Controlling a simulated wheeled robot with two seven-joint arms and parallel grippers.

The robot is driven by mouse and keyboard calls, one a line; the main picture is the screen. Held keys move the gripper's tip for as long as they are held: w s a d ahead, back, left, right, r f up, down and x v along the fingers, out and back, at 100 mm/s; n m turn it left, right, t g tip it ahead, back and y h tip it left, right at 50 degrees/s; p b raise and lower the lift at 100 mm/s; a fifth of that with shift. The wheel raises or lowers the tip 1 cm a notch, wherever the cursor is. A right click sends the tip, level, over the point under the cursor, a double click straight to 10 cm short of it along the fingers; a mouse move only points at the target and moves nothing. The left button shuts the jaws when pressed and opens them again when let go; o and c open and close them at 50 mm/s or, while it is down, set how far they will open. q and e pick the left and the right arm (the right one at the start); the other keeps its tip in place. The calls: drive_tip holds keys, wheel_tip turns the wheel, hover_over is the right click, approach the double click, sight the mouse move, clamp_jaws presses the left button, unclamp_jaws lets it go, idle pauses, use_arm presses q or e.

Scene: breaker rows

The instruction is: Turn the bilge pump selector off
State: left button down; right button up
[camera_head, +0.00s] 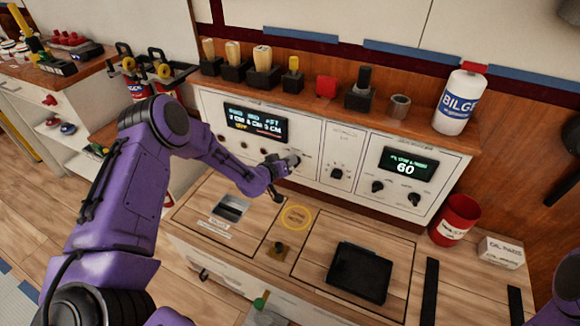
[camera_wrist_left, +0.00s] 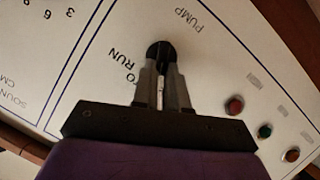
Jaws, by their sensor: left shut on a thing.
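The bilge pump selector is a round black knob (camera_wrist_left: 160,52) on the white left panel, under the printed word PUMP in the left wrist view. My left gripper (camera_wrist_left: 161,80) is shut on it, with one finger on either side. A pale strip shows between the fingers. The printed RUN and part of another word ending in TO lie beside the knob; any other position label is hidden. In the head view my left gripper (camera_head: 292,161) reaches the right part of this panel and covers the knob. My right gripper is out of view.
The panel display (camera_head: 255,122) shows blue figures and a small amber word that looks like OFF. Another knob (camera_head: 337,174) is to the right. A black tray (camera_head: 360,271) lies on the counter below.

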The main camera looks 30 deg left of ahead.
use_arm(q)
drive_tip(key=shift+a+f+n+t+h+b, duration=0.15)
drive_tip(key=shift+n+h+b, duration=0.25)
drive_tip(key=shift+n+b, duration=0.25)
drive_tip(key=shift+a+f+n+t+h+b, duration=0.15)
drive_tip(key=shift+n+h+b, duration=0.25)
drive_tip(key=shift+n+b, duration=0.25)
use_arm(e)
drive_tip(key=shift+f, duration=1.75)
use_arm(q)
drive_tip(key=shift+r, duration=0.15)
drive_tip(key=c, duration=1.3)
unclamp_jaws()
drive_tip(key=shift+o, duration=0.7)
drive_tip(key=shift+d, duration=0.1)
drive_tip(key=p+v, duration=0.1)
drive_tip(key=v, duration=0.9)
drive_tip(key=shift+s+p, duration=0.2)
drive_tip(key=shift+p, duration=0.1)
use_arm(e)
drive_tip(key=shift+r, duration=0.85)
